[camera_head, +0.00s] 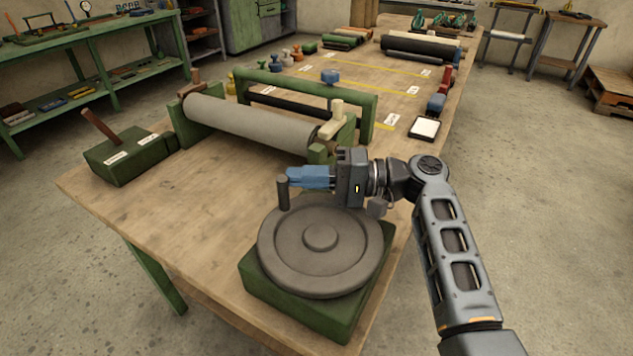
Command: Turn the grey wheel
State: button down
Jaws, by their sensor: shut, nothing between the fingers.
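The grey wheel (335,262) lies flat on a green block (300,308) at the near end of the wooden table. An upright grey peg handle (283,192) stands at the wheel's far left rim. My gripper (292,177) has blue fingers pointing left, above the wheel's far edge. The fingers are shut with nothing between them. Their tips are right beside the peg's upper part; whether they touch it cannot be told from this view.
A green frame with a grey roll (248,123) stands just behind the wheel. A green box with a brown lever (125,157) is at the table's left. A black-framed white pad (425,128) lies to the right. The table's front left is bare.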

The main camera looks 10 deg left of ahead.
aim_at(281, 209)
jog(key=shift+s+a+f+b, duration=0.15)
jog(key=shift+s+a+b, duration=0.2)
jog(key=shift+a, duration=0.35)
jog(key=shift+s+a+n+g, duration=0.2)
jog(key=shift+a+n+g, duration=0.1)
jog(key=shift+g, duration=0.25)
jog(key=shift+s+a+n+g, duration=0.15)
jog(key=shift+n+g, duration=0.15)
jog(key=shift+g, duration=0.25)
jog(key=shift+s+a, duration=0.65)
jog(key=shift+s, duration=0.2)
